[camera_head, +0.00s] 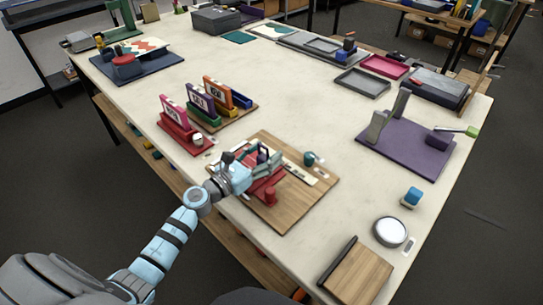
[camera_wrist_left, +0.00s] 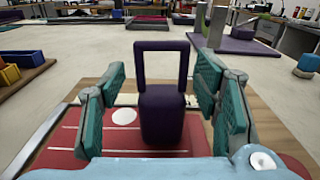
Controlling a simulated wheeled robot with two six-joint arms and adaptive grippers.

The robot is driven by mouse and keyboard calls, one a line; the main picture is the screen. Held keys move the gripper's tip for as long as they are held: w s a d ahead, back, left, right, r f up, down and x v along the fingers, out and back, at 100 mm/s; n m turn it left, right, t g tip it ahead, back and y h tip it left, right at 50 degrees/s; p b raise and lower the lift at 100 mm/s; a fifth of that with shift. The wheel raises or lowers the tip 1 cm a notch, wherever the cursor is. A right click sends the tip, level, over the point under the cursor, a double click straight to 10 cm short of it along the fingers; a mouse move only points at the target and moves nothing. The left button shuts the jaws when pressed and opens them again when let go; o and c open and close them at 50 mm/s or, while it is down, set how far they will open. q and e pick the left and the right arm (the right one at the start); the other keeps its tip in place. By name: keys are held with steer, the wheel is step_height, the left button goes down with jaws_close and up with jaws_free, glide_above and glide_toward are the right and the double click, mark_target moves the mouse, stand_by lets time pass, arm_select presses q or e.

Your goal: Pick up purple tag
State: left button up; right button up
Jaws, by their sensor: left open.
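A dark purple piece (camera_wrist_left: 161,116), a block with an open rectangular loop on top, stands upright between the fingers of my left gripper in the left wrist view. My left gripper (camera_wrist_left: 165,105) is open, with teal pads on both sides of the piece and visible gaps beside it. In the head view, my left gripper (camera_head: 261,164) is low over a wooden board (camera_head: 292,215) and partly hides the piece. A separate purple-framed card (camera_head: 200,103) with dark lettering stands in a green holder among the card stands. My right gripper is out of view.
A red panel (camera_wrist_left: 75,145) with white lines lies under the gripper. A red cylinder (camera_head: 270,195) and a teal cup (camera_head: 309,158) stand on the board. Card stands (camera_head: 187,138) are to the left; a purple mat (camera_head: 405,151) with grey uprights is to the right.

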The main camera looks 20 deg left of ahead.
arm_select(q)
steer(key=shift+w+f, duration=0.15)
steer(key=shift+c, duration=1.2)
steer(key=shift+s+r, duration=0.35)
steer(key=shift+s, duration=0.15)
steer(key=c, duration=0.9)
steer(key=shift+w+f, duration=0.1)
steer(key=shift+w, duration=0.05)
step_height(320, 180, up, 20)
steer(key=p, duration=0.9)
steer(key=shift+p, duration=0.4)
